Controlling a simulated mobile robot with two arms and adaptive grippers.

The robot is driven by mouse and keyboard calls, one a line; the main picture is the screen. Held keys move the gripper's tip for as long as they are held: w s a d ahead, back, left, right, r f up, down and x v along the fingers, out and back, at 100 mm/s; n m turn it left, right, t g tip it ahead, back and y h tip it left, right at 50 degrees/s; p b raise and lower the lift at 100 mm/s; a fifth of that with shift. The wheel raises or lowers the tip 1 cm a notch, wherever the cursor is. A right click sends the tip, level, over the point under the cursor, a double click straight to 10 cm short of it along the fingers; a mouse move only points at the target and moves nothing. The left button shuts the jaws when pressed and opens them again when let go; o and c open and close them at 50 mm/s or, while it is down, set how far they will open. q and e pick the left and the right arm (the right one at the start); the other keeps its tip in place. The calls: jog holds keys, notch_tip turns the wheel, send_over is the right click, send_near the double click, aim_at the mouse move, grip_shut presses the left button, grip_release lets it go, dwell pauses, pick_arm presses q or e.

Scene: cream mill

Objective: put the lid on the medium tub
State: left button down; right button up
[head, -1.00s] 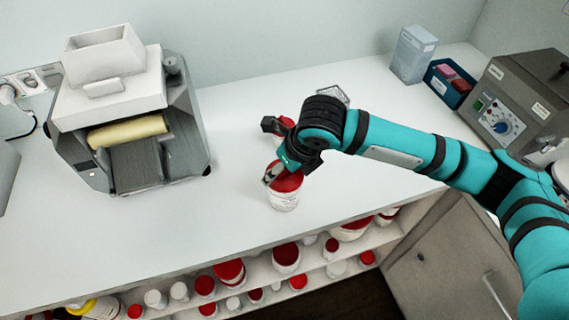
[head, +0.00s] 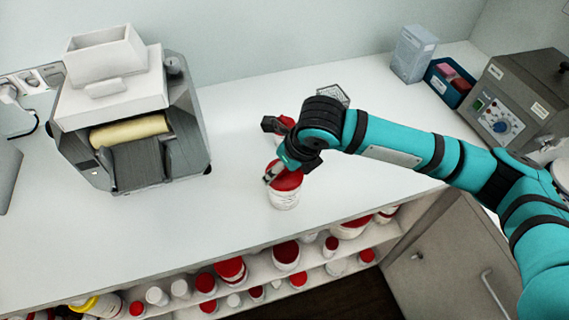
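A white tub (head: 284,200) with a red top (head: 287,181) stands upright on the counter, near its front edge. The red top looks like a lid, but my gripper covers part of it, so I cannot tell how it sits. A second red-topped thing (head: 287,122) stands farther back, mostly hidden behind my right gripper. My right gripper (head: 269,149) is over the counter with its fingers spread wide. One fingertip is near the back red thing and the other is at the left rim of the front tub. My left gripper is not in view.
A roller mill (head: 135,120) stands on the left of the white counter (head: 240,105). A box (head: 412,55), a blue bin (head: 446,88) and a grey control unit (head: 515,100) stand at the right. Shelves below hold several red-topped tubs. The counter left of the tub is clear.

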jog(key=shift+p, duration=0.4)
jog(key=shift+f+p, duration=0.55)
jog(key=shift+p, duration=0.1)
dwell(1.8)
jog(key=o, duration=0.9)
jog(key=shift+o, duration=0.2)
jog(key=shift+r+p, duration=2.3)
jog(key=shift+p, duration=0.1)
